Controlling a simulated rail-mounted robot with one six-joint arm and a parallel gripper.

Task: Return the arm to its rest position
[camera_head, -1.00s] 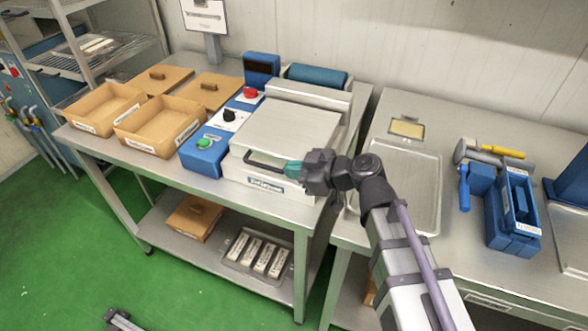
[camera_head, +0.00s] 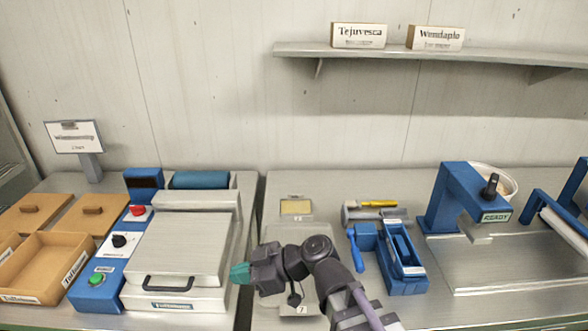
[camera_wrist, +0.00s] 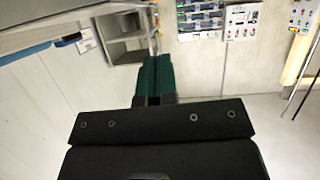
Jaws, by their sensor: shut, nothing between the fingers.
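My gripper (camera_head: 240,273) is in the head view, at the right front corner of the machine with the flat metal lid (camera_head: 175,245). Its green fingertips point left and are shut with nothing between them. In the wrist view the closed green fingers (camera_wrist: 153,78) point away from the camera. The lid is down and its dark front handle (camera_head: 168,283) lies left of my fingertips. I cannot tell whether the fingertips touch the machine. My arm reaches in from the bottom of the head view, over a metal tray (camera_head: 272,240).
Cardboard boxes (camera_head: 45,268) stand at the left. A blue control box (camera_head: 105,265) adjoins the machine. A wall shelf (camera_head: 400,53) hangs above.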

